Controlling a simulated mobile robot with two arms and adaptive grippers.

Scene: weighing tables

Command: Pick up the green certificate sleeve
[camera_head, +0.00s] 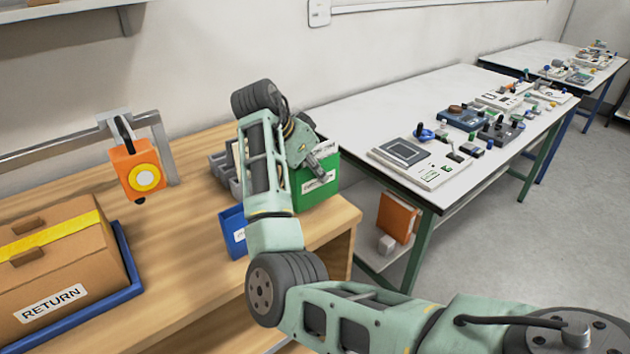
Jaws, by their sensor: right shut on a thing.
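My right gripper (318,168) is at the back edge of the wooden table, its fingers against a green labelled item (325,188). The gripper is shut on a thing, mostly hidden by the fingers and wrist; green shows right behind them. I take it to be the green certificate sleeve, but I cannot separate its outline from the green item with the white label. My right arm covers part of this area. My left gripper is not in view.
A blue labelled bin (234,232) and a grey divided tray (220,166) are beside my arm. A RETURN box (62,270) sits in a blue tray (128,262) at left, below an orange hanging device (138,168). A white table (350,120) with instruments stands at right.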

